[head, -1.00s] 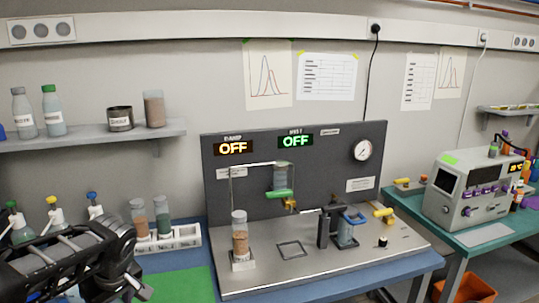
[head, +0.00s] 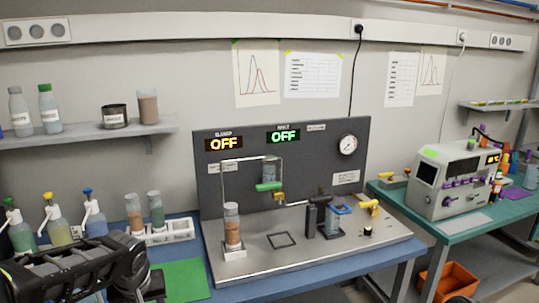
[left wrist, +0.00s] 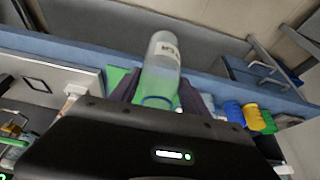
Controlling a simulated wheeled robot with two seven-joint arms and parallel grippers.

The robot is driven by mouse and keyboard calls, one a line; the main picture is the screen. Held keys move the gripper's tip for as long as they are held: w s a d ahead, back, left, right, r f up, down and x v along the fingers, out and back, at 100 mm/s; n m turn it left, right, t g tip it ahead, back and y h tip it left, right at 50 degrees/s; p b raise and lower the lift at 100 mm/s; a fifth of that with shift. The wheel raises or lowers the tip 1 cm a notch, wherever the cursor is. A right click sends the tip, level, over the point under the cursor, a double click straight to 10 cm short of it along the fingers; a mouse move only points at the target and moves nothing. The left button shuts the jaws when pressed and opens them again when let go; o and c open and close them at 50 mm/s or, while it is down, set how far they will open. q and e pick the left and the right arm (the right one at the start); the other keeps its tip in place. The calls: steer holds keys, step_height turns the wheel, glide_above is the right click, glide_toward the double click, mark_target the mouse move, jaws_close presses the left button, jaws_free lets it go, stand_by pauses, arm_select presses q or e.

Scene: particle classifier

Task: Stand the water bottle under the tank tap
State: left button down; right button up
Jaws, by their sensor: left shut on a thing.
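A clear bottle (left wrist: 164,58) with a white label is held between the dark fingers of my left gripper (left wrist: 160,92) in the left wrist view. The label's text is too small to read surely. In the head view my left arm comes in at the lower left; its fingertips and the bottle are not clearly seen there. The clear tank (head: 271,172) is mounted on the dark panel of the rig, with a green part beneath it and a brass tap (head: 278,197) below. A square outline (head: 281,240) on the metal base below the tap is empty. My right gripper is out of view.
A particle-filled cylinder (head: 232,226) stands on the base left of the outline. A black clamp (head: 312,216) and blue-topped jar (head: 338,218) stand to its right. Several wash bottles (head: 58,228), a white rack (head: 178,232) and a green mat (head: 183,278) lie left.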

arm_select(q)
steer(key=d+f+m+h, duration=0.1)
steer(key=d+f+m, duration=0.3)
steer(key=d+f, duration=0.3)
steer(key=shift+s+d+f+h, duration=0.25)
steer(key=shift+s+d+h, duration=0.1)
steer(key=shift+d, duration=0.7)
